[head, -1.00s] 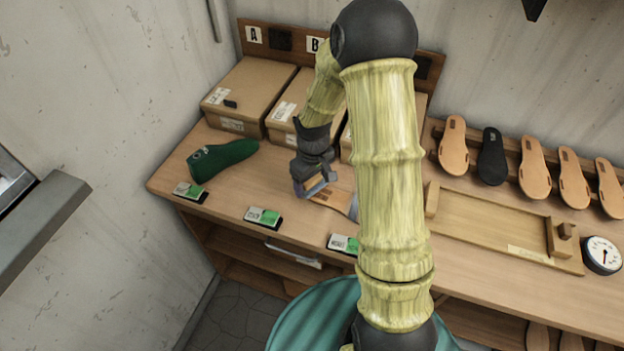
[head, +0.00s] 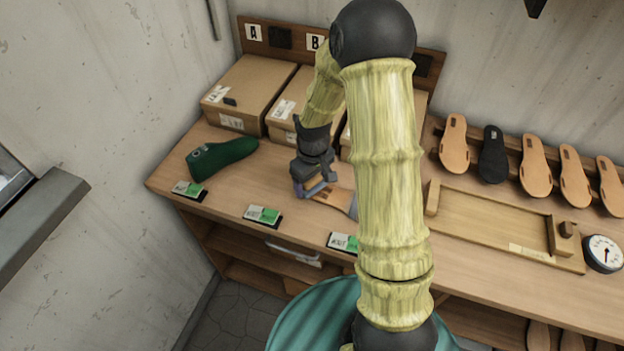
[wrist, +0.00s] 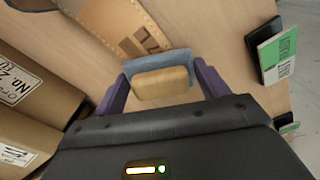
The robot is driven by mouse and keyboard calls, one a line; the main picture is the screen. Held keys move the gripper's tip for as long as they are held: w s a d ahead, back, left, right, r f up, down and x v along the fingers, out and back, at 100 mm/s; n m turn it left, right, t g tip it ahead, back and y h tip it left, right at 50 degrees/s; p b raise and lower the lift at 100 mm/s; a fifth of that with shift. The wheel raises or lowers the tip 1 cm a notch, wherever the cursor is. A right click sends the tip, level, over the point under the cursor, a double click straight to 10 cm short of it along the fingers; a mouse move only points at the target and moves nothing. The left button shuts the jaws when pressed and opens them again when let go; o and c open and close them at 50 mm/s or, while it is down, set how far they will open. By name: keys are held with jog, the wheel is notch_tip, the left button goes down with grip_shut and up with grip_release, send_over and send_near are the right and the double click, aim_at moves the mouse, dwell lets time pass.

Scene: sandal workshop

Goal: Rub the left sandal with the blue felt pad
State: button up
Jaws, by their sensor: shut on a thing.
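The blue felt pad (wrist: 172,62) has a pale wooden grip block, and my gripper (wrist: 162,86) is shut on that block between its two purple fingers. A tan sandal (wrist: 116,22) with stitched edging and a dark mark lies flat on the bench just beyond the pad. The pad is at the sandal's near end; I cannot tell whether they touch. In the head view my gripper (head: 312,189) is low over the bench, at the left end of this sandal (head: 334,198). My arm hides the sandal's right end, and I cannot tell any left or right mark on it.
Cardboard boxes (head: 247,92) stand close behind my gripper. A green shoe last (head: 222,157) is to the left. Several green-and-white cards (head: 263,216) line the bench's front edge. A wooden tray (head: 485,222), a dial (head: 603,253) and a sole rack are on the right.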

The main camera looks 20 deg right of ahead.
aim_at(342, 199)
jog(key=shift+s+d, duration=0.65)
jog(key=shift+d, duration=0.15)
jog(key=shift+d, duration=0.15)
jog(key=shift+s+d+f, duration=0.2)
jog(key=shift+s+d, duration=0.5)
jog(key=shift+d, duration=0.05)
jog(key=shift+s+d, duration=0.1)
jog(key=shift+s+d+p, duration=0.35)
jog(key=shift+s+d, duration=0.25)
jog(key=shift+d, duration=0.2)
jog(key=shift+s+d+f, duration=0.15)
jog(key=shift+s+d, duration=0.5)
jog(key=shift+d, duration=0.15)
